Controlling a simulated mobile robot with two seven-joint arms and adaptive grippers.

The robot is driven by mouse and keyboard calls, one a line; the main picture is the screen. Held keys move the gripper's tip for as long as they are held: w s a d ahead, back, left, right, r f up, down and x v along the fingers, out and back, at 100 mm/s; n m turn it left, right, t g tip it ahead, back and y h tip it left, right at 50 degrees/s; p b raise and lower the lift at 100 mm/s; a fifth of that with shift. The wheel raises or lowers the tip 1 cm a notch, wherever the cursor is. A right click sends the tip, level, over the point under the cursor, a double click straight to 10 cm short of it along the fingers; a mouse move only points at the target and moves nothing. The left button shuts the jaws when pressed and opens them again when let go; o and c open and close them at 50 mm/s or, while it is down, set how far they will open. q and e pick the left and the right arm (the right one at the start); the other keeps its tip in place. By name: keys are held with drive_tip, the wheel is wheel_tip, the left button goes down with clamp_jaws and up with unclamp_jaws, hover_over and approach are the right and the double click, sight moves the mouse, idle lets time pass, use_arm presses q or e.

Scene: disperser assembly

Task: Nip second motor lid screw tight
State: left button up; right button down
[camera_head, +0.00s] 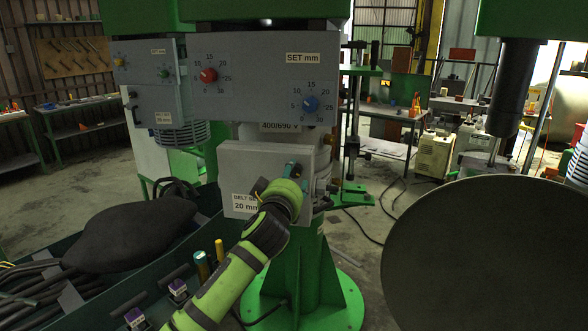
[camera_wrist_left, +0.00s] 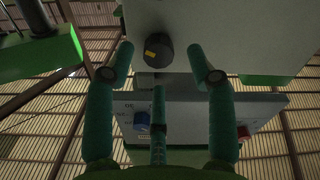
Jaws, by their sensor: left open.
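The grey motor lid (camera_head: 245,160) with the "BELT SET 20 mm" label hangs on the green machine. A dark screw knob (camera_head: 259,187) with a yellow mark sits at its lower left. My left gripper (camera_head: 293,171) is at the lid's upper right and hides most of what is there. In the left wrist view, a dark round screw knob (camera_wrist_left: 158,51) with a yellow mark lies between the spread fingertips of my left gripper (camera_wrist_left: 160,63). The fingers are open, with gaps to the knob on both sides. My right gripper is not in view.
Above the lid is a dial panel with a red knob (camera_head: 208,75) and a blue knob (camera_head: 310,103). A dark green tray (camera_head: 205,295) with cables and small parts lies at lower left. A large dark disc (camera_head: 490,255) fills the lower right.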

sight(296, 171)
use_arm(q)
drive_tip(key=shift+w+d+r, duration=0.1)
drive_tip(key=shift+w+d, duration=0.1)
drive_tip(key=shift+w, duration=0.3)
drive_tip(key=shift+w+d+p, duration=0.1)
drive_tip(key=shift+w+p, duration=0.2)
drive_tip(key=shift+w, duration=0.35)
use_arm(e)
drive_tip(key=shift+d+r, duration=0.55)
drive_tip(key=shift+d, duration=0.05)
use_arm(q)
clamp_jaws()
